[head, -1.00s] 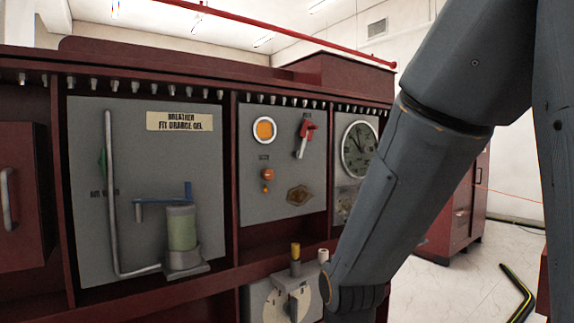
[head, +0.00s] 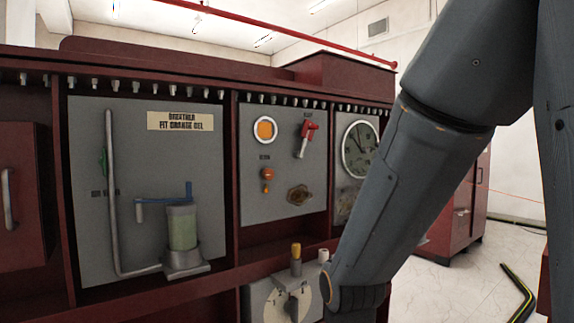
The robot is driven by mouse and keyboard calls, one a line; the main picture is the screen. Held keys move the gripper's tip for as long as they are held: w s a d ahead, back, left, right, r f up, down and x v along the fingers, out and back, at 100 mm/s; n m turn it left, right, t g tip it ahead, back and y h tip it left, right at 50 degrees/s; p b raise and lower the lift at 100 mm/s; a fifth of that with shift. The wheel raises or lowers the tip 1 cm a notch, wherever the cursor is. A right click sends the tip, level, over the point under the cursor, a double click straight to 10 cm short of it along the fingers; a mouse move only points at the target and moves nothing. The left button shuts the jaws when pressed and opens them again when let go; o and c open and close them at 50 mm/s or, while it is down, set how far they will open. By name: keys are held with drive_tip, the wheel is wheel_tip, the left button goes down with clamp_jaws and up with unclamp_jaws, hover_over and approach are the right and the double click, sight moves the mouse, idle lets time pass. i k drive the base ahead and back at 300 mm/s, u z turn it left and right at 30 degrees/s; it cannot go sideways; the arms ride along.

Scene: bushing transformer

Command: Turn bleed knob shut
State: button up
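The small orange knob (head: 267,174) sits on the grey middle panel (head: 285,222), under a short label too blurred to read; I take it for the bleed knob. A smaller orange-brown part hangs just below it. How far the knob is turned is too small to tell. My arm (head: 400,200) comes down from the upper right, in front of the right part of the cabinet. Its lower end is at the bottom edge of the head view, right of and below the knob. My gripper's fingers do not show.
A dial gauge (head: 358,150) is partly behind my arm. A breather jar (head: 182,228) with a blue handle stands left. Below is a dial plate (head: 268,300).

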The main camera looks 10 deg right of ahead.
sight(268, 174)
drive_tip(key=k, duration=0.5)
drive_tip(key=z, duration=2.45)
drive_tip(key=i, duration=0.95)
drive_tip(key=u, duration=2.15)
